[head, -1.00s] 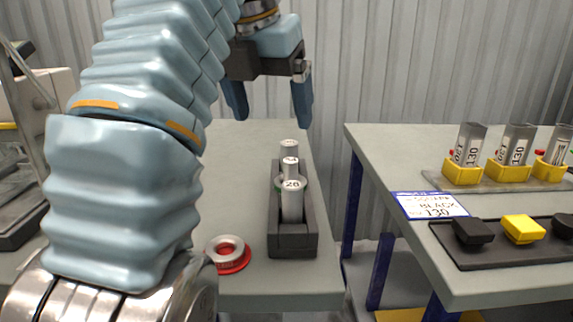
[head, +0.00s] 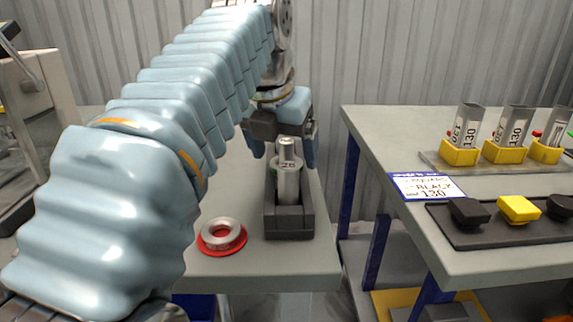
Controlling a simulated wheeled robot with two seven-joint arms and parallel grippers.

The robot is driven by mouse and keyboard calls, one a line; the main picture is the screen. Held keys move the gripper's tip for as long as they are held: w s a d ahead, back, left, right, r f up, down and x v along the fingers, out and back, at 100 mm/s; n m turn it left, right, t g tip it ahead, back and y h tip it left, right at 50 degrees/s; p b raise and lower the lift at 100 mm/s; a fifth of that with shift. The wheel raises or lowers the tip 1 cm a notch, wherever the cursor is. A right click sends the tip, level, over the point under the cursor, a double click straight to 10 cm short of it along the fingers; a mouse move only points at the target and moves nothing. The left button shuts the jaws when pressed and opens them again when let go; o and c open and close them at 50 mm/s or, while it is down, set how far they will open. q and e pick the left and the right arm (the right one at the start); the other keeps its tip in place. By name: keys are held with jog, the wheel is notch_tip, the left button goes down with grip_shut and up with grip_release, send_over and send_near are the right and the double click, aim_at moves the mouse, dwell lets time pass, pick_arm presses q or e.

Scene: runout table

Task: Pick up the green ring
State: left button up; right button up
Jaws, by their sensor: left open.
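The green ring (head: 274,171) is mostly hidden in the head view. Only a small green and grey edge shows at the left of the front grey cylinder (head: 287,184), which is marked 20 and stands upright in a dark holder (head: 290,222). My left gripper (head: 284,152) is open over the holder, behind the front cylinder, with a finger to either side. Whether the fingers touch the ring cannot be told. My right gripper is out of view.
A silver ring with a red base (head: 222,235) lies on the table left of the holder. The right table (head: 490,260) carries tubes in yellow holders (head: 460,153), a label (head: 428,187) and a tray of black and yellow knobs (head: 518,209). A gap separates the tables.

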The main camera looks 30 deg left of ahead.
pick_arm(q)
jog(key=shift+w+f, duration=0.25)
jog(key=shift+f, duration=0.4)
jog(key=c, duration=1.3)
jog(key=shift+r, duration=0.1)
jog(key=shift+r, duration=0.1)
